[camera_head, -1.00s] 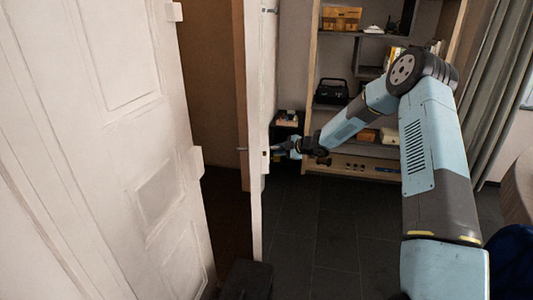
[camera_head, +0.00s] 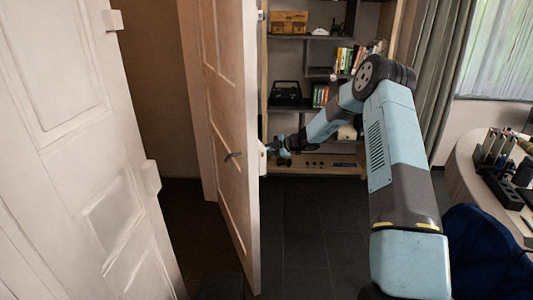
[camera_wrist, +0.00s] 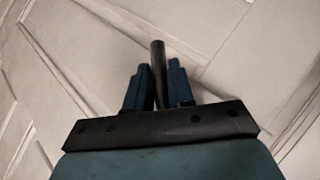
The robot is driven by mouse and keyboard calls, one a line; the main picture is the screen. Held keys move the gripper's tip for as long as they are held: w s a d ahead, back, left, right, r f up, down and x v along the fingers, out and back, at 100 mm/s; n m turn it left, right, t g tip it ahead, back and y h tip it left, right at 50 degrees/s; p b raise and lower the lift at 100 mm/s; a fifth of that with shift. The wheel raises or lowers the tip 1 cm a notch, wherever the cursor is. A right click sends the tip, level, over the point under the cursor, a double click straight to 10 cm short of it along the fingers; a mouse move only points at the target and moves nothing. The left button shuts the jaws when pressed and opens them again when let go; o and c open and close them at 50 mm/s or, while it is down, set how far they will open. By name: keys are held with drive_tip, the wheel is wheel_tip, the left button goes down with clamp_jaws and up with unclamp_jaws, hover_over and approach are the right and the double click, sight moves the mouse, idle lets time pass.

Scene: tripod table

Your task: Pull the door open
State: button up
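The door (camera_head: 232,120) is a pale panelled leaf standing ajar in the middle of the head view. Its left face shows, with a dark lever handle (camera_head: 232,155). My gripper (camera_head: 270,148) is at the right side of the door's free edge, at about handle height. In the wrist view my gripper (camera_wrist: 159,85) has its two dark blue fingers close on either side of a dark handle bar (camera_wrist: 157,60), with the pale door panels behind. The fingers appear shut on this bar. In the head view the door edge hides the fingertips and that handle.
Another white panelled door leaf (camera_head: 75,140) fills the left foreground. A shelf unit (camera_head: 310,170) with books and boxes stands behind my arm. A round table (camera_head: 465,185) with several items and a blue chair (camera_head: 485,255) are at right. Dark floor (camera_head: 305,235) is clear between.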

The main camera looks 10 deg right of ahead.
drive_tip(key=o, duration=0.3)
drive_tip(key=shift+o, duration=0.2)
drive_tip(key=shift+d, duration=0.15)
drive_tip(key=v, duration=1.3)
drive_tip(key=shift+d+r, duration=0.2)
drive_tip(key=shift+d, duration=0.05)
drive_tip(key=shift+s, duration=0.1)
